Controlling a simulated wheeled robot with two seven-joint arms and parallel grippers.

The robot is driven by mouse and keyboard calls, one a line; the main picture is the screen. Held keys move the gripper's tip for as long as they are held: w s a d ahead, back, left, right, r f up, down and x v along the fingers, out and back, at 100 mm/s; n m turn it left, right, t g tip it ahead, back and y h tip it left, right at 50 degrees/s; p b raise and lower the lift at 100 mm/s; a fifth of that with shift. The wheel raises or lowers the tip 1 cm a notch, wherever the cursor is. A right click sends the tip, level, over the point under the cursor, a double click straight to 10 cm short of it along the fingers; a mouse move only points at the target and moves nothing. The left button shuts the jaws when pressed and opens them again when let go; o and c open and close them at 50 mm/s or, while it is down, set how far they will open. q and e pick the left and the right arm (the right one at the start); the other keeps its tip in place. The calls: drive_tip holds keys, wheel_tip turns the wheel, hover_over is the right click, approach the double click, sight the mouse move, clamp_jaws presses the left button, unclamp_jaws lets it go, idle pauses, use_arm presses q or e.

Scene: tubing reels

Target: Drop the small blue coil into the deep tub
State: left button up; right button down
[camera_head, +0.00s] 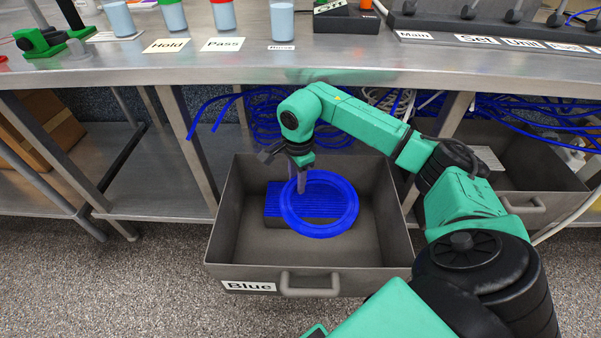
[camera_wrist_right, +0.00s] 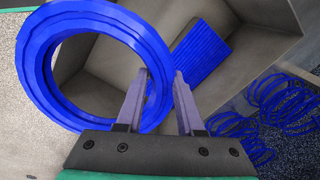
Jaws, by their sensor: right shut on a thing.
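The small blue coil (camera_head: 347,213) is a flat ring held up over the deep grey tub (camera_head: 230,258), which carries a "Blue" label. My right gripper (camera_head: 300,185) is shut on the coil's rim at its left side in the head view. In the right wrist view the coil (camera_wrist_right: 36,70) hangs at the left, its rim between the fingers of the gripper (camera_wrist_right: 162,80). A blue ribbed block (camera_head: 274,205) lies inside the tub, partly hidden behind the coil; it also shows in the wrist view (camera_wrist_right: 201,52). My left gripper is not in view.
A steel bench (camera_head: 200,62) runs above and behind the tub, with cups and labels on top. Loose blue tubing (camera_head: 255,115) lies behind the tub under the bench. Another grey bin (camera_head: 535,165) stands at the right. The floor at the front left is clear.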

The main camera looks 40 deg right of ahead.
use_arm(q)
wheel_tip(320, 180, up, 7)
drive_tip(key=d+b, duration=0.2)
drive_tip(key=b, duration=0.4)
use_arm(e)
drive_tip(key=d+f+m+b, duration=0.2)
drive_tip(key=d+f+m, duration=0.2)
drive_tip(key=f, duration=0.8)
drive_tip(key=shift+w+m+b, duration=0.3)
drive_tip(key=shift+w, duration=0.15)
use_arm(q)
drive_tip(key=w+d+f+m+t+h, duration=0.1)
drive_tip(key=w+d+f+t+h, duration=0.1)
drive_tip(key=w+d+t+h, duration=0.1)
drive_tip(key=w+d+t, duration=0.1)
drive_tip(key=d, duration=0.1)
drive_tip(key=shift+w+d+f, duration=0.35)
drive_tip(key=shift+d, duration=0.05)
use_arm(e)
drive_tip(key=shift+c, duration=2.3)
unclamp_jaws()
